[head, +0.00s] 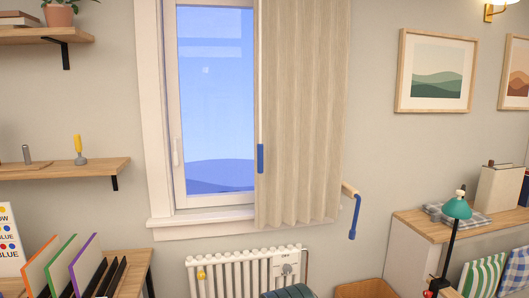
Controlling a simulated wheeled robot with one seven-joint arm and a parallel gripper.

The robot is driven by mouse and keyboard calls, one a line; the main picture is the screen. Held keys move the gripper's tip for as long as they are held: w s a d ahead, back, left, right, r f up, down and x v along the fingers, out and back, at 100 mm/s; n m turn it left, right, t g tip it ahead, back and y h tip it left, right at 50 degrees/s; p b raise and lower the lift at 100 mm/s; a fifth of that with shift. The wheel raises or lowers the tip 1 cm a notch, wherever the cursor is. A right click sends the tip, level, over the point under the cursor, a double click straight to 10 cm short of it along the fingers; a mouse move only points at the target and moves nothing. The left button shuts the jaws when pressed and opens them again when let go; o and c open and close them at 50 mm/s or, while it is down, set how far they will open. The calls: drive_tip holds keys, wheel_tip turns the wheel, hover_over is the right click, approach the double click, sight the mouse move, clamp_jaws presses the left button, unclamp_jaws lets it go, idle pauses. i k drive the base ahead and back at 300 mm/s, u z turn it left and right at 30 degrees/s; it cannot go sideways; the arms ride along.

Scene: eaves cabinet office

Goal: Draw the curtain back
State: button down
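The beige pleated curtain (303,110) hangs over the right part of the window (213,110) and the wall to its right. Its left edge hangs near the middle of the picture, and the glass to the left of it is uncovered. A blue tab (260,158) sits on that left edge, in its lower half. The curtain's top and any rail are out of the picture. My gripper is not in view.
A white radiator (245,272) stands below the sill. A blue crank-like handle (355,218) on a wooden piece juts out right of the curtain's lower edge. Wooden shelves (65,168) are at left.

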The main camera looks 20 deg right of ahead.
sight(259, 148)
drive_tip(key=z, duration=0.45)
drive_tip(key=i, duration=1.3)
drive_tip(key=z, duration=0.35)
